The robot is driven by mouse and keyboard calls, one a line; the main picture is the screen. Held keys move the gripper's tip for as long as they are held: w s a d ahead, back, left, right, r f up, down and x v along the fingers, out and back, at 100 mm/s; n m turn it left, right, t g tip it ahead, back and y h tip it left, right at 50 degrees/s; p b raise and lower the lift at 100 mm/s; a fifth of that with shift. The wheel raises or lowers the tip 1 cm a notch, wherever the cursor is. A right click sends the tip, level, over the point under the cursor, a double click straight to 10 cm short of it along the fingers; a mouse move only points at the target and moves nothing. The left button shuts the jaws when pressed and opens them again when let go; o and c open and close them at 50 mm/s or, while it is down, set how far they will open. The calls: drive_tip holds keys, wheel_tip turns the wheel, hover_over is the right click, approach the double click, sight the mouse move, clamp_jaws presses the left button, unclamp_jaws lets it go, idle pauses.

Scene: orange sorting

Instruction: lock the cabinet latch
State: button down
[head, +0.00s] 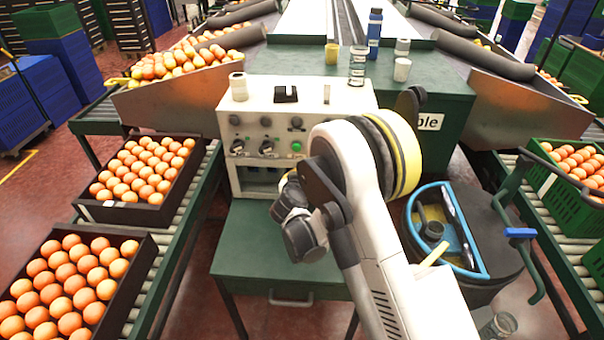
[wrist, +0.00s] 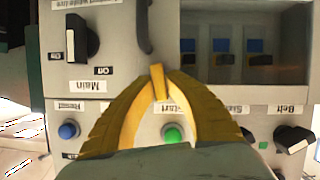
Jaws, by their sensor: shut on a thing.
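The grey control cabinet (head: 262,103) stands on a green table in the head view. Its front fills the wrist view (wrist: 210,96), with labels that read upside down. My gripper (wrist: 157,80) has its yellow fingers together at the tips, shut on a small tan piece that I take for the latch, at the edge of an open recess (wrist: 285,75) with several blue-topped switches. A dark curved cable or handle (wrist: 144,25) shows just beyond the tips. In the head view my wrist hides the fingertips and the latch.
A black main switch (wrist: 75,40), a green button (wrist: 172,133), a blue button (wrist: 68,131) and a black belt knob (wrist: 294,139) lie close around my fingers. Orange crates (head: 135,212) stand at left; a dark bin (head: 480,260) stands at right.

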drive_tip(key=n+h, duration=0.2)
drive_tip(key=shift+a+n, duration=0.15)
drive_tip(key=shift+n, duration=0.25)
drive_tip(key=n+h, duration=0.1)
drive_tip(key=n, duration=0.1)
drive_tip(key=shift+f+n+t, duration=0.1)
drive_tip(key=shift+n+t, duration=0.2)
drive_tip(key=n+t+h, duration=0.1)
drive_tip(key=n+h, duration=0.1)
drive_tip(key=n, duration=0.1)
drive_tip(key=shift+f, duration=0.1)
drive_tip(key=shift+n+t+h, duration=0.5)
drive_tip(key=shift+n+t, duration=0.1)
drive_tip(key=shift+n, duration=1.2)
drive_tip(key=c, duration=1.4)
unclamp_jaws()
